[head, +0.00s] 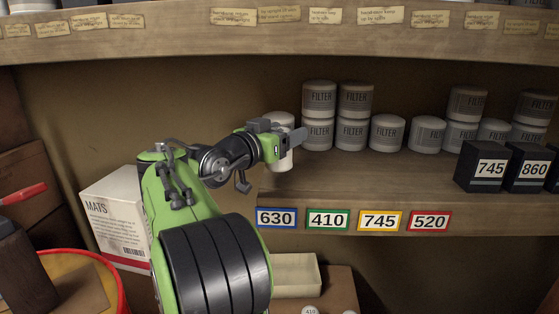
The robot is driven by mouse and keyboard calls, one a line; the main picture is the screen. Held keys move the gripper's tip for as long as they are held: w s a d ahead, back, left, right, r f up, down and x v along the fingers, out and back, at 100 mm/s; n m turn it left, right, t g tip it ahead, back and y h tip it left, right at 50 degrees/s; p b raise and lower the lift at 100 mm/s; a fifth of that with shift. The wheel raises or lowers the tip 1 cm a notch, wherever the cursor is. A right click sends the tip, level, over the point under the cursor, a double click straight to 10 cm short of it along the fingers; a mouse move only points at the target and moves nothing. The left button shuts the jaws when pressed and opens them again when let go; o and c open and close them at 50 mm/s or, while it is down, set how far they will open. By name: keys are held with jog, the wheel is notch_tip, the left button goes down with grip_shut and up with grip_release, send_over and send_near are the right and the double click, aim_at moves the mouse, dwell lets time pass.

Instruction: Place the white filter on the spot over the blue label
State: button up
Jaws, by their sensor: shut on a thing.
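A white filter (281,119) is held by my gripper (285,141), which is shut on it. The filter looks upright, with its white top and lower part showing above and below the jaws. The blue label (276,218), reading 630, is on the shelf's front edge (380,202) at its left end. My gripper and the filter appear above this label in the picture. I cannot tell whether the filter touches the shelf.
Several white filters (387,132) stand on the shelf, some stacked. Green (328,219), yellow (379,220) and red (430,221) labels follow rightward. Black boxes (486,166) stand at right. The shelf front above the green and yellow labels is clear. A MATS box (118,218) is at left.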

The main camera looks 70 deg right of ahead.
notch_tip(320, 180, down, 3)
jog(key=shift+f+b, duration=0.15)
jog(key=shift+b, duration=0.4)
jog(key=shift+f, duration=0.2)
jog(key=o, duration=1.2)
jog(key=shift+r, duration=0.1)
